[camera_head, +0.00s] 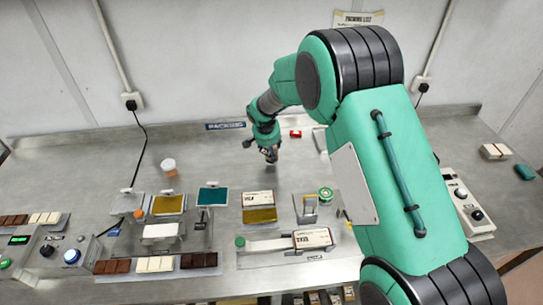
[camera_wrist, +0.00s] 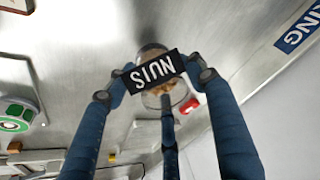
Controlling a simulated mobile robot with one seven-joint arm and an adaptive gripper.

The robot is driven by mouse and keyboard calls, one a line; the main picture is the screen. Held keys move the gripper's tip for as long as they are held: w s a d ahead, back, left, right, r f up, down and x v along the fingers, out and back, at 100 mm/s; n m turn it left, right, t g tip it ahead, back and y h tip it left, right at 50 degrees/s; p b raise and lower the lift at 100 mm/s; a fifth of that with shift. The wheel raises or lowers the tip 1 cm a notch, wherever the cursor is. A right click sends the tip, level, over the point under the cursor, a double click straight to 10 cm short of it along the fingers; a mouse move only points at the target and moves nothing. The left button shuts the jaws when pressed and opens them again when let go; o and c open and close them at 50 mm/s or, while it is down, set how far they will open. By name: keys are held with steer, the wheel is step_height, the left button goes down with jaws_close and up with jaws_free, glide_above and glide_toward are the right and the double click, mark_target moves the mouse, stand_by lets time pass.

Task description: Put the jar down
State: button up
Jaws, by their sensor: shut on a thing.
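My gripper (camera_wrist: 158,80) is shut on a small clear jar (camera_wrist: 150,98) with brown contents. A black label (camera_wrist: 157,72) with white capital letters crosses the jar and hides part of it. Dark blue fingers press it from both sides, with another finger in front. In the head view my gripper (camera_head: 270,154) points down over the bare back middle of the steel bench (camera_head: 225,165). The held jar is mostly hidden there, and I cannot tell whether it touches the bench.
A blue PACKING sign (camera_head: 225,126) is at the back. Trays, chocolate bars and a green-topped tin (camera_head: 326,193) fill the front.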

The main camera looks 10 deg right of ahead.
steer(key=shift+f, duration=1.45)
steer(key=shift+f+b, duration=0.1)
steer(key=shift+b, duration=0.2)
steer(key=o, duration=1.3)
steer(key=shift+r, duration=0.35)
steer(key=p+v, duration=0.1)
steer(key=v, duration=1)
steer(key=shift+s+r, duration=0.15)
steer(key=shift+r, duration=0.05)
